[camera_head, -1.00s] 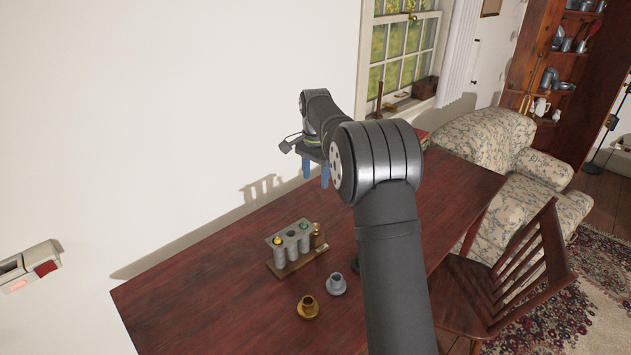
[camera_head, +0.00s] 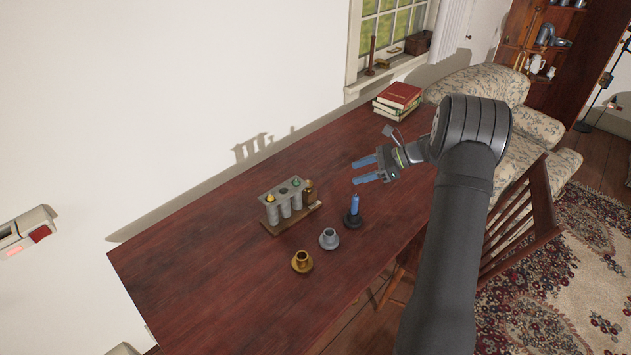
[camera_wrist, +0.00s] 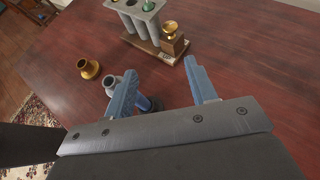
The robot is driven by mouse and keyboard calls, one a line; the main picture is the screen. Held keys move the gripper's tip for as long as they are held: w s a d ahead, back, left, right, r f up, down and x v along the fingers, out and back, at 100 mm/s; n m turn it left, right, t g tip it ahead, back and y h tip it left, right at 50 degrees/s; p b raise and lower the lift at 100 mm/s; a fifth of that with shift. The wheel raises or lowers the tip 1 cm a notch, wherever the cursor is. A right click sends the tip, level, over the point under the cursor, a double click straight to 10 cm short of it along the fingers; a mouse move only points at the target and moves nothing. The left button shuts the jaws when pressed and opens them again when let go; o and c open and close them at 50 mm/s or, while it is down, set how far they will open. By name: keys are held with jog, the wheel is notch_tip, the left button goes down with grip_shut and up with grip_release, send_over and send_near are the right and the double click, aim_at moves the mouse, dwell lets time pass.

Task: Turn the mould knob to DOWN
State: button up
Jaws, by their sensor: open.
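The candle mould (camera_head: 284,203) is a grey block of upright tubes on a wooden base on the table, with yellow and green tops showing. My gripper (camera_head: 356,171) is open and empty, raised to the right of the mould. In the wrist view its blue fingers (camera_wrist: 160,69) are spread, with the knob beyond them, untouched.
A blue candle (camera_head: 355,204) stands in a dark holder (camera_head: 352,221), close to the gripper's left finger in the wrist view. Empty grey (camera_head: 329,240) and brass (camera_head: 302,263) holders stand in front of the mould. Books (camera_head: 398,98) lie at the back. The table's left part is clear.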

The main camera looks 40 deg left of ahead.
aim_at(309, 182)
jog(key=shift+m+y, duration=0.7)
jog(key=shift+y, duration=0.2)
jog(key=x, duration=0.5)
jog(key=f+x, duration=0.1)
jog(key=x, duration=0.4)
jog(key=w+x, duration=0.1)
jog(key=x, duration=0.4)
jog(key=shift+s+a+f, duration=0.1)
jog(key=shift+a+f, duration=0.1)
jog(key=shift+f, duration=0.05)
jog(key=shift+c, duration=0.4)
jog(key=c, duration=0.9)
jog(key=shift+t, duration=0.3)
jog(key=shift+n+g, duration=0.3)
jog(key=shift+g, duration=0.1)
jog(key=n+g+h, duration=0.2)
jog(key=n+h, duration=0.1)
jog(key=shift+w+a+n+g+h, duration=0.3)
jog(key=shift+w+a+g, duration=0.05)
jog(key=shift+g, duration=0.05)
jog(key=shift+w+a+n+g+h, duration=0.15)
jog(key=shift+n+g+h, duration=0.25)
jog(key=shift+n+h, duration=0.4)
jog(key=shift+a+n+g+h, duration=0.15)
jog(key=shift+n+g+h, duration=0.25)
jog(key=shift+n+h, duration=0.4)
